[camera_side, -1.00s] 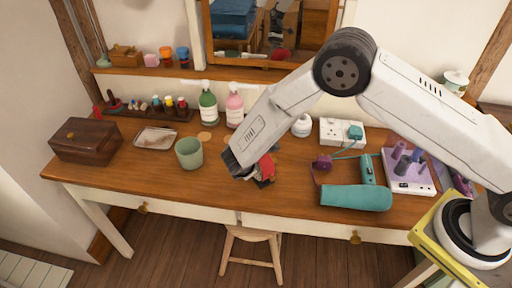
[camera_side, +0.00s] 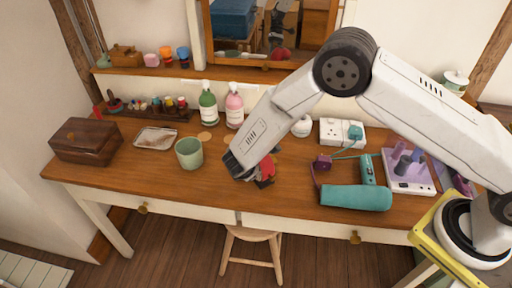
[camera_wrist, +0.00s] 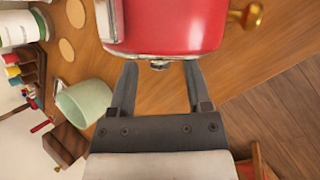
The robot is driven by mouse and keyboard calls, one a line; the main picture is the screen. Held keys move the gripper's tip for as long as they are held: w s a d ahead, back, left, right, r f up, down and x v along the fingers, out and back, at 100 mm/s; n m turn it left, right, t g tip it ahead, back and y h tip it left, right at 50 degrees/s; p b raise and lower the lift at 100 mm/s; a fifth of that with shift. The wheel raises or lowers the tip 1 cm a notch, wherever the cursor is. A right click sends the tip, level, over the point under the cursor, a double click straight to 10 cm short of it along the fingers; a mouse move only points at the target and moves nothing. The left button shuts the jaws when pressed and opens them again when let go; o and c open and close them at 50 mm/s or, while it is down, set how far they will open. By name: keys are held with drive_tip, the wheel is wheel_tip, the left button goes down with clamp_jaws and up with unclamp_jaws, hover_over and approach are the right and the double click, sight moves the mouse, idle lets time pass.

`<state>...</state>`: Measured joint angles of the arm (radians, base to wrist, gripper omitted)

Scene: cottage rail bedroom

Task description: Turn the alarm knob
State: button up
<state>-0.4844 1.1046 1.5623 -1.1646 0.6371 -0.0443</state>
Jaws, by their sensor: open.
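A red alarm clock (camera_wrist: 165,25) with a pale metal rim fills the top of the wrist view. A small metal knob (camera_wrist: 160,65) sticks out from its near face. My gripper (camera_wrist: 160,66) is open, with one finger to each side of the knob. I see gaps on both sides and cannot tell whether either finger touches the clock body. In the side view the red clock (camera_side: 268,168) stands on the desk, mostly hidden behind my gripper; the knob and fingertips cannot be made out there.
A green cup (camera_side: 189,154) stands left of the clock on the wooden desk (camera_side: 225,190). A teal hair dryer (camera_side: 355,198) and its cord lie to the right. Pump bottles (camera_side: 234,108) and a white jar (camera_side: 302,127) stand behind. The desk's front edge is close.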

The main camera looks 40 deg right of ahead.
drive_tip(key=v, duration=0.7)
drive_tip(key=shift+s+a+r, duration=0.15)
drive_tip(key=shift+r, duration=0.15)
idle(0.3)
drive_tip(key=s+d+r+m+g+y, duration=0.1)
drive_tip(key=s+d+r+m+y, duration=0.1)
drive_tip(key=s+d+r+m, duration=0.4)
drive_tip(key=s+d+r+m+g+y, duration=0.1)
drive_tip(key=s+d+r+m+y, duration=0.2)
drive_tip(key=s+d+r+m, duration=0.4)
drive_tip(key=s+d+m, duration=0.4)
drive_tip(key=s+d, duration=0.1)
drive_tip(key=shift+m, duration=0.4)
drive_tip(key=shift+d, duration=0.1)
idle(0.4)
